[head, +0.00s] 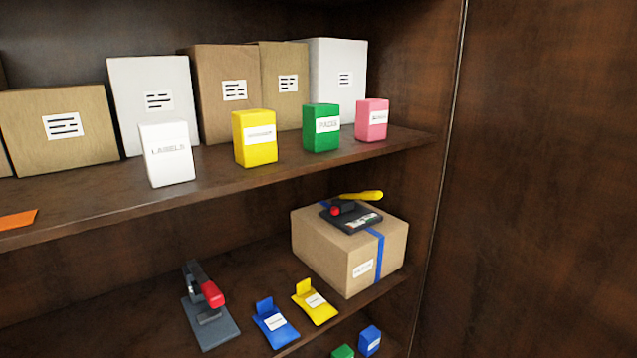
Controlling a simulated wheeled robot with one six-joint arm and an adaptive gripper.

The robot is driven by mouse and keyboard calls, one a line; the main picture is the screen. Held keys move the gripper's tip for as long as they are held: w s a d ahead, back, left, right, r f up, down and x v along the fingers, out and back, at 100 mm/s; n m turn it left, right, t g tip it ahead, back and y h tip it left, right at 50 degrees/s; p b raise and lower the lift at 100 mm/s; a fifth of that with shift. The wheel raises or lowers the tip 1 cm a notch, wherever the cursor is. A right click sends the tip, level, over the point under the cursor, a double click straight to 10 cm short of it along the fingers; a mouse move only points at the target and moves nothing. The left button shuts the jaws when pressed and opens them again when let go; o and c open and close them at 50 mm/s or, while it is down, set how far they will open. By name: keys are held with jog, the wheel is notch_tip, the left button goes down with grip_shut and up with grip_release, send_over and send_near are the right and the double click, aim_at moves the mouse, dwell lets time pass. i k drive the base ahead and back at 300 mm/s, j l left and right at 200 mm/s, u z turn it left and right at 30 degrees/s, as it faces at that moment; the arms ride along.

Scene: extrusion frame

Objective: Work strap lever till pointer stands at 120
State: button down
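A brown carton (320,248) sits on the lower shelf at the right, with a blue strap (377,246) running over its top and down its front. A black strap device (340,221) lies on top of the carton. Its yellow lever (364,196) points to the right and looks nearly level. A red part (336,211) shows beside the lever's left end. A pale scale plate (366,220) is on the device's front right; its marks and pointer are too small to read. My gripper is not in view.
A grey tool with a red handle (211,294) stands left on the lower shelf, beside blue (275,325) and yellow (315,303) holders. A cabinet wall (540,180) closes the right side.

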aim_at(368, 195)
jog(key=i+l+u, duration=0.1)
jog(key=i, duration=0.4)
jog(key=i+l+u, duration=0.1)
jog(key=i+l, duration=0.2)
jog(key=i, duration=0.15)
